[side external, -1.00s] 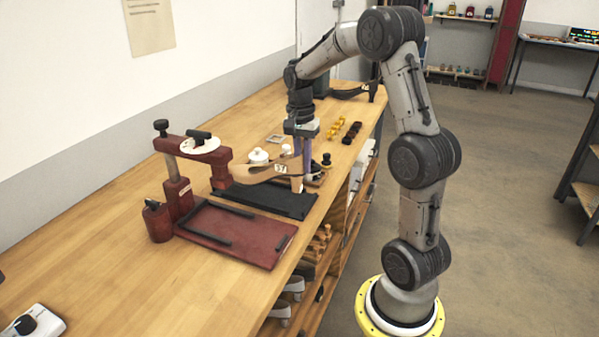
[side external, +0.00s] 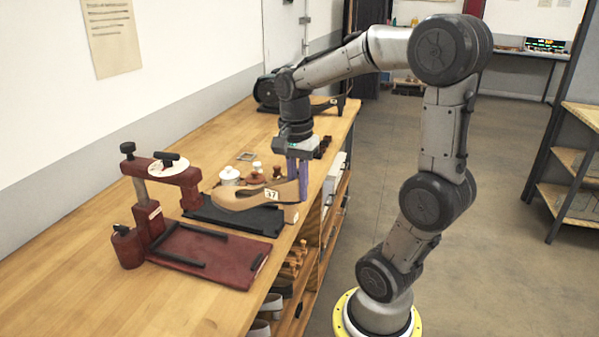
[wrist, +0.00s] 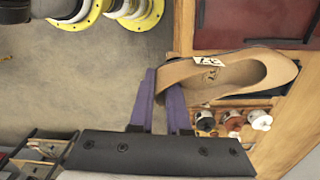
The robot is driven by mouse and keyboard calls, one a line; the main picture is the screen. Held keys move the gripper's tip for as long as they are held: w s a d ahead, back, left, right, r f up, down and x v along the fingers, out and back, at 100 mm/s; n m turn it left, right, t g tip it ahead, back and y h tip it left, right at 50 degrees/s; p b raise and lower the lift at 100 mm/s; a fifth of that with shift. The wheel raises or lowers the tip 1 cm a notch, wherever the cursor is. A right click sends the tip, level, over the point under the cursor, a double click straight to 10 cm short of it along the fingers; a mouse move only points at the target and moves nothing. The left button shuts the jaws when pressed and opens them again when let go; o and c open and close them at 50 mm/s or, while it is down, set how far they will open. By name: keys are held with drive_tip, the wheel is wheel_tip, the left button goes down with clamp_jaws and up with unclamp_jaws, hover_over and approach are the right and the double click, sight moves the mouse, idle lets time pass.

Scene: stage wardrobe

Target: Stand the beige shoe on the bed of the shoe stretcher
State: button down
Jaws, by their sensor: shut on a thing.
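The beige shoe (side external: 236,198) has a tag reading 37. My gripper (side external: 298,190) points down and is shut on its heel end. In the side view the shoe is roughly level above a black mat, toe to the left; I cannot tell whether it touches. The wrist view shows the shoe (wrist: 262,72) side-on with its opening visible, and the purple fingers (wrist: 163,98) at its heel. The dark red shoe stretcher (side external: 150,215) has a post, an arm with a white dial, and a flat bed (side external: 225,262) with black rails. The bed is empty.
The black mat (side external: 262,222) lies just behind the stretcher bed. A white jar (side external: 229,175) and small knobbed items (side external: 255,178) stand beyond the shoe. The bench's left front is clear.

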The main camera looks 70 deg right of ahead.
drive_tip(key=shift+n, duration=0.5)
drive_tip(key=a, duration=0.1)
drive_tip(key=a+f, duration=0.1)
drive_tip(key=a, duration=0.1)
drive_tip(key=a+f, duration=0.1)
drive_tip(key=a, duration=0.1)
drive_tip(key=shift+s+f, duration=0.2)
drive_tip(key=shift+s, duration=0.05)
drive_tip(key=w+a+f, duration=0.1)
drive_tip(key=w+f, duration=0.5)
drive_tip(key=w, duration=0.4)
drive_tip(key=shift+n, duration=0.3)
drive_tip(key=shift+f, duration=0.5)
idle(1.4)
drive_tip(key=c, duration=0.8)
unclamp_jaws()
